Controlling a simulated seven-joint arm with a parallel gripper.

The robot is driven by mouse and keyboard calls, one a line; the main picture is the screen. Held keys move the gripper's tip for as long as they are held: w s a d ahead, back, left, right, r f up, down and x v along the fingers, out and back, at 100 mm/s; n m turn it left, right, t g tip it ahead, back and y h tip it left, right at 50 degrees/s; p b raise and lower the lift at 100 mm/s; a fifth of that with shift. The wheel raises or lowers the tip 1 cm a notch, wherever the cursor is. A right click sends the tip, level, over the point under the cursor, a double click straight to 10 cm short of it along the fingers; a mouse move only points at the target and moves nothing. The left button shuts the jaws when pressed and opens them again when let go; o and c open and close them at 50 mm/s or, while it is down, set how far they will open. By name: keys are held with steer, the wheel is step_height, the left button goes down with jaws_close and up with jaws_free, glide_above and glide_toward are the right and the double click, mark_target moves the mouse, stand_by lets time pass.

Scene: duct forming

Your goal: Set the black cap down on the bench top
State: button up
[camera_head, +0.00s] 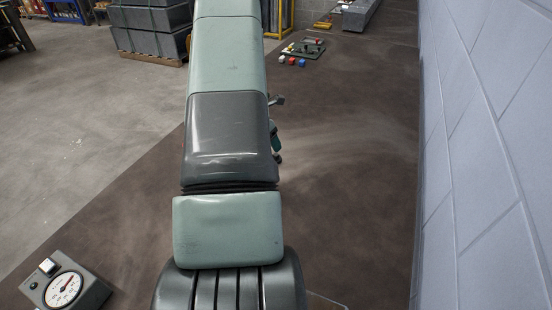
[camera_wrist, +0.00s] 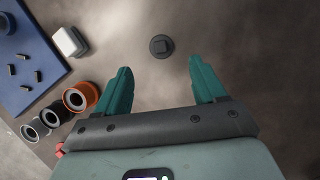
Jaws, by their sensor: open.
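The black cap (camera_wrist: 161,46) is a small round dark disc with a squarish raised middle. In the wrist view it rests on the brown bench top (camera_wrist: 233,30). My gripper (camera_wrist: 160,65) has two teal fingers spread wide and nothing between them. The cap shows just beyond the fingertips, roughly centred between them, and no finger is seen touching it. In the head view my arm hides most of the gripper, and I cannot make out the cap there. The bench top (camera_head: 350,140) runs along the wall in that view.
The wrist view shows a blue board (camera_wrist: 28,58) with small pins, a white block (camera_wrist: 70,42), an orange ring piece (camera_wrist: 80,97) and dark ring pieces (camera_wrist: 54,114) at left. A gauge box (camera_head: 65,285) stands front left. A block wall (camera_head: 490,150) bounds the right.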

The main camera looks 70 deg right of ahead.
steer(key=x, duration=0.8)
steer(key=shift+f, duration=0.4)
steer(key=c, duration=1.2)
